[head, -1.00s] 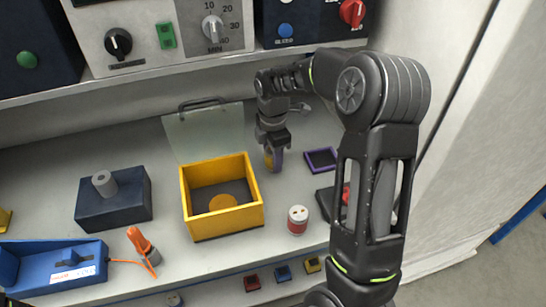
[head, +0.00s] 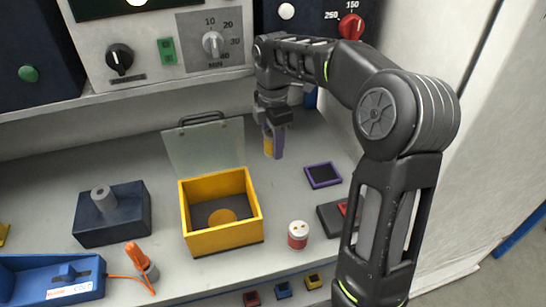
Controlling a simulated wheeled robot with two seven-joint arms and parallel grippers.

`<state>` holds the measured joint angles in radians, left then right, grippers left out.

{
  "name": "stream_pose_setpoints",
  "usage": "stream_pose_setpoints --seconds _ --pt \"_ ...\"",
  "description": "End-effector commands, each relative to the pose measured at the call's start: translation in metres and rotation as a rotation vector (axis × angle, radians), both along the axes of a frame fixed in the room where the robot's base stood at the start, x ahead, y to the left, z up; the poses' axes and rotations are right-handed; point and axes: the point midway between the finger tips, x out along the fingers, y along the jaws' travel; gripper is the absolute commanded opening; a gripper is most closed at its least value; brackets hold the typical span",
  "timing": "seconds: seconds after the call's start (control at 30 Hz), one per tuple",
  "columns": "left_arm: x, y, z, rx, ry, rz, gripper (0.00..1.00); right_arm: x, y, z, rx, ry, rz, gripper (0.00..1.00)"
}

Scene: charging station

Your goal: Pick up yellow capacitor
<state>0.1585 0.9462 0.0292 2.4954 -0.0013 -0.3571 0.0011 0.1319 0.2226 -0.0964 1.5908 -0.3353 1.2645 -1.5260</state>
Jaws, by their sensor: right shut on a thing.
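My right gripper (head: 272,130) points down above the worktop, right of the open yellow box. It is shut on the yellow capacitor (head: 268,147), a small yellow piece that shows beside a purple part at the fingertips. The gripper hides much of the piece. The capacitor looks held above the worktop, with its lower end free. My left gripper is not in view.
The yellow box (head: 189,221) has its clear lid (head: 204,148) raised. A purple-framed pad (head: 323,175), a red-and-white cylinder (head: 298,235) and a dark block (head: 112,222) stand around. A control panel (head: 160,44) rises behind. Bare worktop lies between box and pad.

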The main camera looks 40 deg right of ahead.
Motion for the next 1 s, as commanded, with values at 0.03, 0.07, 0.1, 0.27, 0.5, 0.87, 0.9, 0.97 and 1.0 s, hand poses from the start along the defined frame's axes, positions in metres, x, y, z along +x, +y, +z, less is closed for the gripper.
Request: stream_pose_setpoints --seconds 0.03,0.07,0.1,0.27,0.5,0.87,0.9,0.97,1.0 --pt "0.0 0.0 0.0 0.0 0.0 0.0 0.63 0.001 0.0 0.01 -0.001 -0.004 0.0 0.0" --pt "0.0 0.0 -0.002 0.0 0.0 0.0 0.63 -0.003 0.001 0.01 0.001 -0.002 0.0 0.0" --pt "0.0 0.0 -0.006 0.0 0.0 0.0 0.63 -0.012 0.004 0.008 0.001 0.0 0.001 0.0" --pt "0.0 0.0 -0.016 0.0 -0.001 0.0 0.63 -0.047 0.016 0.007 0.0 -0.004 0.001 0.0" --pt "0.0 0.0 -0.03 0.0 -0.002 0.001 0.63 -0.114 0.04 0.007 -0.001 -0.004 0.001 0.0" --pt "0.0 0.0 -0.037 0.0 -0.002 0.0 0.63 -0.167 0.058 0.008 0.0 0.0 0.001 0.0" --pt "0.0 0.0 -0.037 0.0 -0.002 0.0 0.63 -0.169 0.059 0.008 0.0 0.0 0.001 0.0" --pt "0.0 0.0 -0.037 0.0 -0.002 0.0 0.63 -0.17 0.059 0.008 0.0 0.0 0.001 0.0" --pt "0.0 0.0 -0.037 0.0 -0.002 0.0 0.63 -0.171 0.06 0.009 0.0 0.0 0.001 0.0"
